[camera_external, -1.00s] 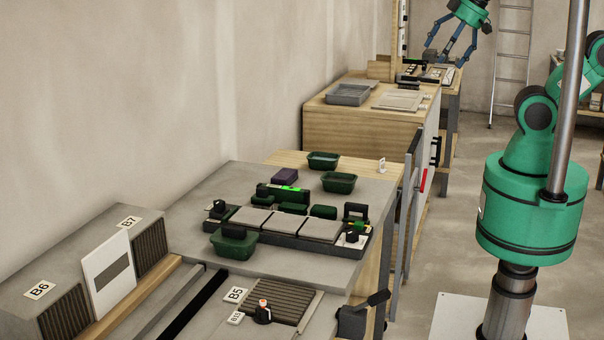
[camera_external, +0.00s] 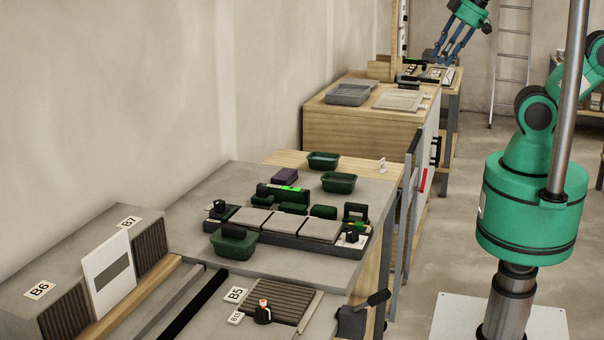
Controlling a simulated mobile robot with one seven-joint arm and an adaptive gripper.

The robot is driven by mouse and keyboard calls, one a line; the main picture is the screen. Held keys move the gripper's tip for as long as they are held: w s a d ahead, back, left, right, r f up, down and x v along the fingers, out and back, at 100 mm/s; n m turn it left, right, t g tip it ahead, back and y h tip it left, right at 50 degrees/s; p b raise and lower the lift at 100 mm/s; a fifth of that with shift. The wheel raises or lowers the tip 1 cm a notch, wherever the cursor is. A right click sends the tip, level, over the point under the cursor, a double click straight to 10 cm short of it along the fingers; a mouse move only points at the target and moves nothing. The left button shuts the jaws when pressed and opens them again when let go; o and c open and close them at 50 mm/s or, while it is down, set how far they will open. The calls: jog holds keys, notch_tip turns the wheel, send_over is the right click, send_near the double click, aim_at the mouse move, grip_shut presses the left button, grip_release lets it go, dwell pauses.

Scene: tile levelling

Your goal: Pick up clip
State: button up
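My gripper (camera_external: 445,58), with blue fingers under a green wrist, is at the far end of the far bench. It points down at small dark and pale items (camera_external: 432,74) there. Its fingers are close together and nearly parallel. The tips are small and lie against dark items, so I cannot tell whether they are shut on something. I cannot make out a clip for certain; any clip between or below the fingertips is too small to see.
A grey tray (camera_external: 348,94) and a pale flat panel (camera_external: 398,100) lie on the wooden cabinet before the gripper. The near bench holds grey tiles (camera_external: 285,224) and green bins (camera_external: 338,182). A ladder (camera_external: 513,60) stands behind.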

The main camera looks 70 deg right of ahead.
jog(key=w+d+f+n+g+p, duration=0.2)
jog(key=w+d+f+n+g, duration=0.15)
jog(key=w+f+n, duration=0.75)
jog(key=w+d+f+n+g, duration=0.1)
jog(key=w+d+f+n, duration=0.1)
jog(key=w+f, duration=0.2)
jog(key=w+d+f+n+g+p, duration=0.1)
jog(key=w+f, duration=0.3)
jog(key=f, duration=0.6)
jog(key=shift+w+d+n, duration=0.15)
jog(key=shift+d+n, duration=0.25)
jog(key=shift+n, duration=0.4)
jog(key=shift+f, duration=0.2)
jog(key=shift+f+b, duration=0.4)
jog(key=shift+f, duration=3.8)
jog(key=shift+f, duration=0.1)
